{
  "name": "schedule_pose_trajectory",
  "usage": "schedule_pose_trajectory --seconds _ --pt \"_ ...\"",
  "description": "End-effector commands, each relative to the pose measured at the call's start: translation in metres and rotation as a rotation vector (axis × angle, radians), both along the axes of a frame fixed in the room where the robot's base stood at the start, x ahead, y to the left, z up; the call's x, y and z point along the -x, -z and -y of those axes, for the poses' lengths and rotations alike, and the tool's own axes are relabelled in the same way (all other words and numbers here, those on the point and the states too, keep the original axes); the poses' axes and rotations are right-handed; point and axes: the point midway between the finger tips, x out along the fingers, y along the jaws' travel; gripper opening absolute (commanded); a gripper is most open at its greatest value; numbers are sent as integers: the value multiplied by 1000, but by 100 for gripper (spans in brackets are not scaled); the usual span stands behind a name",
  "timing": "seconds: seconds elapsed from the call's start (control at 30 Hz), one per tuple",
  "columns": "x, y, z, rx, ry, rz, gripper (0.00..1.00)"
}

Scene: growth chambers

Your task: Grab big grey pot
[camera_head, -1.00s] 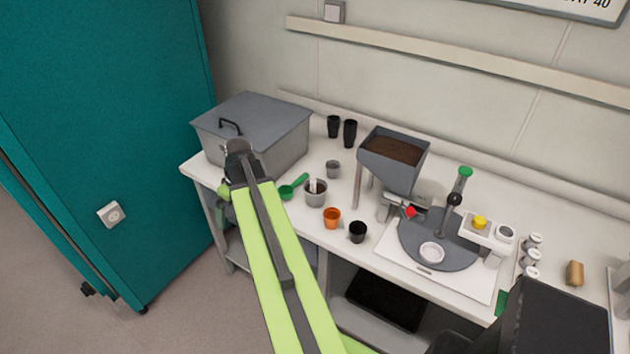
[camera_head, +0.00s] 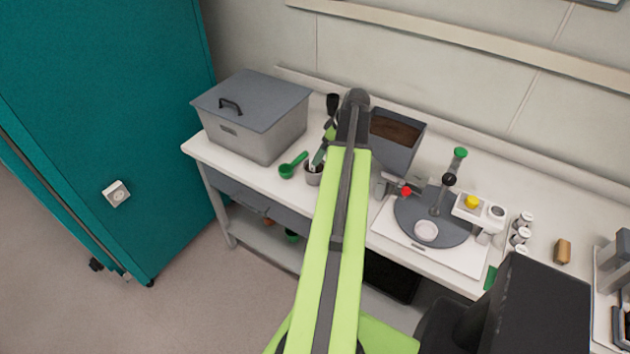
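A grey pot (camera_head: 313,175) stands on the white bench, just left of my raised green arm, which hides its right side. It looks like the larger of two grey pots seen earlier; the smaller one is now hidden behind my arm. My gripper (camera_head: 319,158) seems to hang over or at the rim of this pot, beside the arm. It is small and partly covered, so I cannot tell its fingers apart, whether they are open, or whether they touch the pot.
A green scoop (camera_head: 292,166) lies left of the pot. A grey lidded bin (camera_head: 255,115) stands at the back left. A soil hopper (camera_head: 397,140) is right of my arm, beside a potting machine (camera_head: 430,220). A black cup (camera_head: 332,103) stands behind. A teal cabinet (camera_head: 110,120) is far left.

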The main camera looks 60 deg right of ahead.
Motion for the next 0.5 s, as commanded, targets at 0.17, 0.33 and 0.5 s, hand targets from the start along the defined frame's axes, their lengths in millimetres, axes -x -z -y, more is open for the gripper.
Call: schedule_pose_trajectory --seconds 0.17,0.33,0.5 --pt "-16 50 0 -1 -1 0 100" --pt "-27 68 0 1 -2 0 100" --pt "-28 67 -1 0 -1 0 100"
